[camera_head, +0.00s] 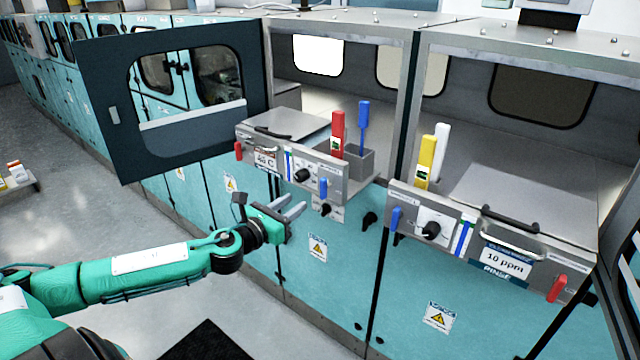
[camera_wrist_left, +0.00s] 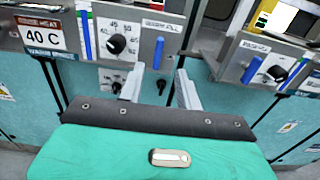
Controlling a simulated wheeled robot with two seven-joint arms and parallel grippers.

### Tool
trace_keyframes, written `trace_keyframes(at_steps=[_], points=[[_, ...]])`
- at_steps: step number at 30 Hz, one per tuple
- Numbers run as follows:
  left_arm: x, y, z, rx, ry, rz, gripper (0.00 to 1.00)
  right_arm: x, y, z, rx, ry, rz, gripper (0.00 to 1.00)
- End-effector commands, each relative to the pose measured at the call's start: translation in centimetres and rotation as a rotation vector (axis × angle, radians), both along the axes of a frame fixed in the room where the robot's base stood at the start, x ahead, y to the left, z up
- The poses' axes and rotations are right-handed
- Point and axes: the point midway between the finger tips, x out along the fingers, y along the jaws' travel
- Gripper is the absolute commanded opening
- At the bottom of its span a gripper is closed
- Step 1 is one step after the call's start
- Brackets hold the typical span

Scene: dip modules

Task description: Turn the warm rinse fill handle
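The warm rinse module's front panel (camera_head: 262,139) carries a "40 C" sign, which shows larger in the left wrist view (camera_wrist_left: 43,37). A blue handle (camera_head: 323,188), which I take as the fill handle, hangs upright at the panel's right end. In the left wrist view the handle (camera_wrist_left: 158,52) appears beyond the gap between my fingers. My left gripper (camera_head: 296,212) is open and empty, just in front of and below the panel, apart from the handle. The left wrist view shows its two spread fingers (camera_wrist_left: 160,86). My right gripper is not in view.
A black dial (camera_head: 302,175) sits left of the handle, and a smaller knob (camera_head: 325,209) below it. A red handle (camera_head: 239,150) is at the panel's left end. An open windowed door (camera_head: 118,150) stands at left. The neighbouring rinse module has another blue handle (camera_head: 397,218).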

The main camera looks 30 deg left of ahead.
Motion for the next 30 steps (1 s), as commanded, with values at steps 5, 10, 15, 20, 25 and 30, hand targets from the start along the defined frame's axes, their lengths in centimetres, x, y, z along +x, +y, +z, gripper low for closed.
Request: trace_keyframes(at_steps=[5,10,15,20,25,30], points=[[1.5,0.0,0.3,-0.003,-0.002,0.003,0.35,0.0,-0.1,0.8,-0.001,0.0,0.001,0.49],[3.0,-0.3,0.3,-0.003,-0.002,0.0,0.35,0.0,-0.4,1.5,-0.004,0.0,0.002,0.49],[4.9,-0.3,0.3,-0.004,-0.002,0.002,0.35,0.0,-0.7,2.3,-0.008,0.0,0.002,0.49],[6.8,-0.5,0.4,-0.004,-0.002,0.003,0.35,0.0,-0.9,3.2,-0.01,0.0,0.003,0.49],[8.9,-0.7,0.4,-0.004,-0.002,0.001,0.35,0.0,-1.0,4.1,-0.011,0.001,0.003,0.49],[10.5,-0.8,0.2,-0.003,0.0,0.002,0.35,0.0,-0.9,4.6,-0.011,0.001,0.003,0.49]])
